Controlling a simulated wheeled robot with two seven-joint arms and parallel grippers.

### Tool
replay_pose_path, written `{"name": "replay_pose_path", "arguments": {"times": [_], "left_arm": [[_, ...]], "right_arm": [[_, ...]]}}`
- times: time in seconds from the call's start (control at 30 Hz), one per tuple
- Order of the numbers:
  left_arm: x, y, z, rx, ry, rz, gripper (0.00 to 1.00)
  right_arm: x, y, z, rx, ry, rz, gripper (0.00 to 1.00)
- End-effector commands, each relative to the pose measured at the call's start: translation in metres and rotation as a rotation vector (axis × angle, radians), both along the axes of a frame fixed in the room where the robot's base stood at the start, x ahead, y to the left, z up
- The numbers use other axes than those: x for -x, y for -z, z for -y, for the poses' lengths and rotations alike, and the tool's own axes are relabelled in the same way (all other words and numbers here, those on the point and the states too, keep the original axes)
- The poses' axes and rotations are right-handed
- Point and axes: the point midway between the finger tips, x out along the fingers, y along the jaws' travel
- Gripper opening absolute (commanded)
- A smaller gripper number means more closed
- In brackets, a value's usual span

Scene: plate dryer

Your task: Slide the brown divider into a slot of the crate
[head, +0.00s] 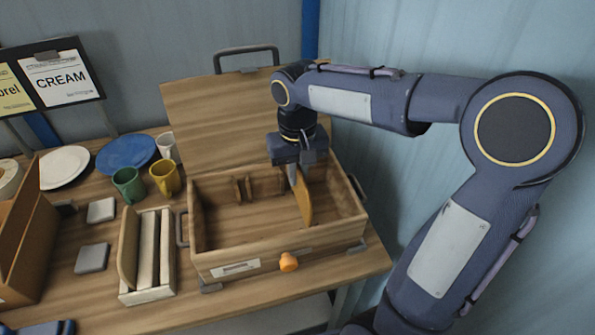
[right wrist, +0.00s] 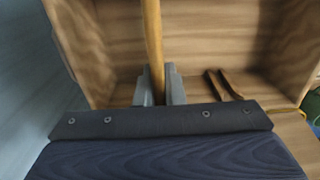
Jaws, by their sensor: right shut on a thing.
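The brown divider (head: 304,201) is a thin orange-brown board. My right gripper (head: 296,172) is shut on its upper part and holds it upright, edge-on, inside the right part of the open wooden crate (head: 335,236). In the right wrist view the divider (right wrist: 153,45) runs between the two grey fingers (right wrist: 158,88). The crate's far wall carries short wooden slot strips (head: 243,190), which also show right of the fingers in the right wrist view (right wrist: 222,85). I cannot tell whether the divider's edge sits in a slot.
The crate's lid (head: 215,120) stands open behind it. An orange knob (head: 288,262) sits at its front. A holder (head: 148,294) with boards stands left of it. Cups (head: 128,184), plates (head: 126,154) and grey blocks (head: 92,258) lie further left.

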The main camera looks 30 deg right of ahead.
Motion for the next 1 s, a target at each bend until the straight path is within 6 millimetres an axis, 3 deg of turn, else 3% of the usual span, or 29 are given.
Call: {"name": "replay_pose_path", "arguments": {"times": [1.0], "left_arm": [[0.000, 0.046, 0.000, 0.000, 0.000, 0.000, 0.36]], "right_arm": [[0.000, 0.063, 0.000, 0.001, 0.000, 0.000, 0.00]]}}
